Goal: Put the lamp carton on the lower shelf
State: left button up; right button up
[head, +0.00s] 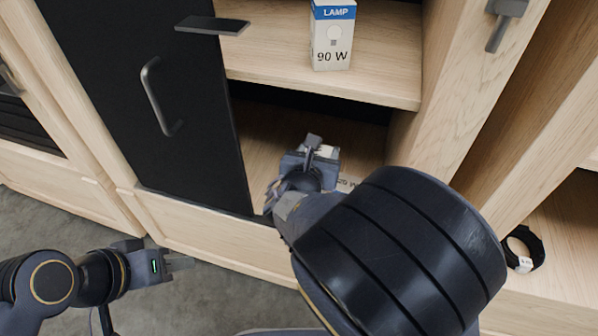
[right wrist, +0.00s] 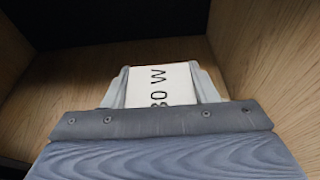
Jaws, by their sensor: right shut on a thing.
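My right gripper (head: 318,152) reaches into the lower shelf compartment (head: 262,140) of the cabinet. In the right wrist view it is shut on a white carton (right wrist: 160,86) with black print ending in "W"; the first digit is partly cut off. In the head view the hand hides most of this carton. White with similar print shows just right of the hand, and I cannot tell if it is the same carton. Another lamp carton (head: 332,40), blue and white, marked "LAMP" and "90 W", stands on the upper shelf (head: 385,80). My left gripper (head: 182,264) is outside, low at left, apparently empty.
A black door (head: 110,70) with a grey handle (head: 158,98) borders the compartment at left. A wooden side wall (head: 403,135) bounds it at right. A black ring-shaped item (head: 535,243) with a white tag lies in the right-hand bay.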

jog(key=shift+w+a+f+b, duration=0.7)
jog(key=shift+a+f, duration=0.2)
jog(key=shift+f, duration=0.75)
jog(key=shift+w+a+f+b, duration=0.6)
jog(key=shift+w+a+f, duration=0.3)
jog(key=shift+f, duration=0.75)
jog(key=shift+w+a+f+b, duration=0.7)
jog(key=shift+a+f, duration=0.25)
jog(key=shift+f, duration=0.7)
jog(key=shift+f, duration=0.2)
jog(key=o, duration=1.1)
jog(key=shift+c, duration=0.2)
